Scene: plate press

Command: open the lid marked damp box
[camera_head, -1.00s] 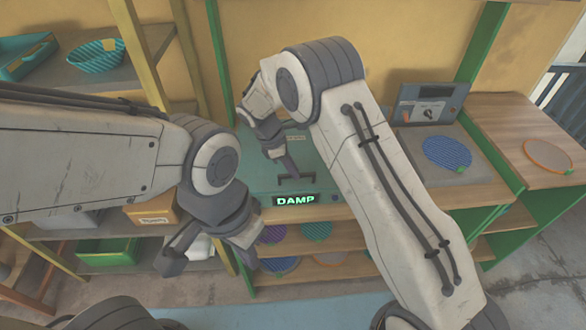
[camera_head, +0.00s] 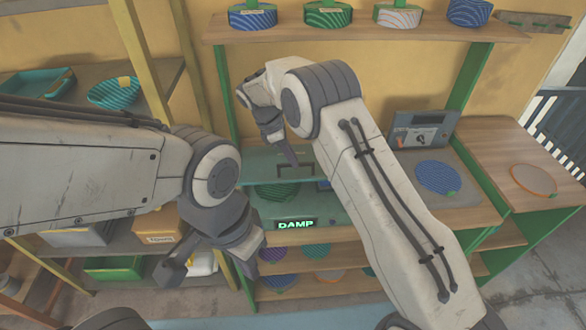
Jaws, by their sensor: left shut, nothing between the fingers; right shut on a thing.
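The damp box (camera_head: 345,222) is a teal case on the wooden bench in the middle, with a lit DAMP sign (camera_head: 297,224) on its front. Its lid (camera_head: 258,168) is raised, and a green striped plate (camera_head: 278,190) shows inside. My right gripper (camera_head: 289,158) is at the lid's dark handle (camera_head: 296,170), shut on it; my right arm hides the right part of the box. My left gripper (camera_head: 208,272) is shut and empty, low in front and left of the box.
A panel with a dial (camera_head: 421,133) and a blue striped plate (camera_head: 438,177) stand right of the box. An orange-rimmed plate (camera_head: 533,180) lies further right. Several round striped things sit on the upper shelf (camera_head: 375,32). Lower shelves hold more plates. Crates (camera_head: 110,265) stand at left.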

